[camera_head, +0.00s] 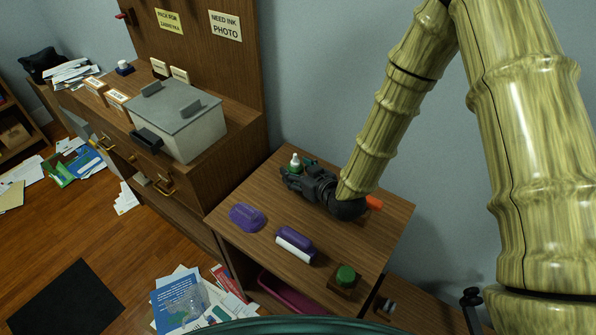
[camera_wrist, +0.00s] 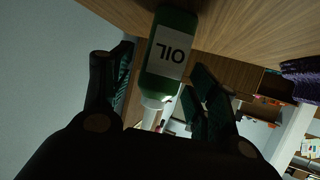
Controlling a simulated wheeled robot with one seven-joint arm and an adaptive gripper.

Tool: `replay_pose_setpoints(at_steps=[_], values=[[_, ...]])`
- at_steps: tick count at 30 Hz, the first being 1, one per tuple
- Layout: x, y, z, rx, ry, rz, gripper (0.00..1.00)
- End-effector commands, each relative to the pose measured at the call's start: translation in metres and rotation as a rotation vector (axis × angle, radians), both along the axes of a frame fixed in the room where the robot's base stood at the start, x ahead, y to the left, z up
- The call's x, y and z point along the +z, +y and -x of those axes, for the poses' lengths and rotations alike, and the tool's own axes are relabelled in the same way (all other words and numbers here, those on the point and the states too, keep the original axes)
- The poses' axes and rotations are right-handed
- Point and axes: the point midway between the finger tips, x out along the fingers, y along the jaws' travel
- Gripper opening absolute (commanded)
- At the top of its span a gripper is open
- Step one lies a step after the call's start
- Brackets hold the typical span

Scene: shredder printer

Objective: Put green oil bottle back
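The green oil bottle (camera_head: 295,165) with a white cap stands near the back left edge of the small wooden table (camera_head: 262,190). My gripper (camera_head: 298,177) is low over the table right at the bottle and partly hides it. In the wrist view the bottle (camera_wrist: 170,45), with its white "OIL" label, appears upside down between the two fingers of my gripper (camera_wrist: 162,78). The fingers are spread, with a gap visible on both sides of the bottle. The bottle's base is at the tabletop in that view.
On the table are a purple object (camera_head: 247,217), a purple-and-white roller-like object (camera_head: 295,243) and a green button on a box (camera_head: 345,276). An orange item (camera_head: 374,202) shows beside my gripper. A grey-lidded box (camera_head: 178,118) stands on the left desk. Papers litter the floor.

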Motion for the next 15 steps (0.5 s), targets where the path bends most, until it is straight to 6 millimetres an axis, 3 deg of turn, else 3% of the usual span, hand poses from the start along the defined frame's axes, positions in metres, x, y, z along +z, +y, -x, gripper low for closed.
replay_pose_setpoints(at_steps=[10, 15], values=[[0.005, 0.000, 0.000, 0.000, 0.000, 0.000, 0.60], [0.011, -0.011, 0.017, 0.000, 0.000, -0.001, 0.60]])
